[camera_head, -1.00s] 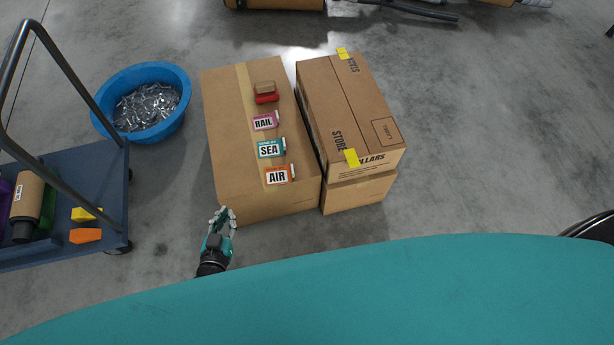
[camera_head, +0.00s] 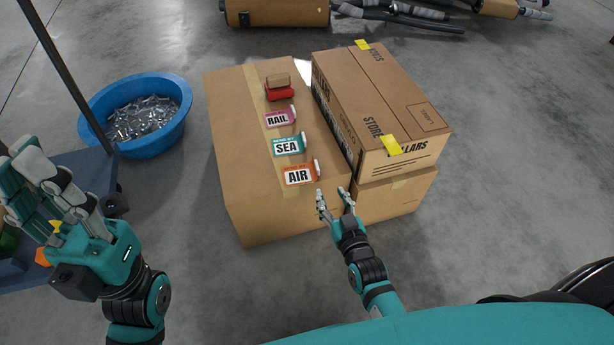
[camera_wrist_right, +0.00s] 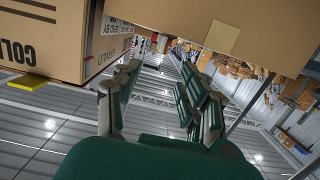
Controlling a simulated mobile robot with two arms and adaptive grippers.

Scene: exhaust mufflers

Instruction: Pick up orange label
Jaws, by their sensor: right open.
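The orange label (camera_head: 299,174), marked AIR, lies on top of the large brown carton (camera_head: 238,205) near its front right corner. A small white piece stands at its right end. My right gripper (camera_head: 333,194) is just in front and to the right of the label, by the carton's front right edge. It is open, and nothing shows between its fingers in the wrist view (camera_wrist_right: 155,95). The label cannot be made out in the wrist view. My left gripper (camera_head: 45,185) is raised at the left, far from the label; its opening is unclear.
A teal SEA label (camera_head: 288,146), a pink RAIL label (camera_head: 280,117) and a red-based stamp (camera_head: 278,92) line the carton behind. Stacked boxes (camera_head: 400,195) stand close on the right. A blue tub (camera_head: 170,135) of metal parts and a cart (camera_head: 105,175) are left.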

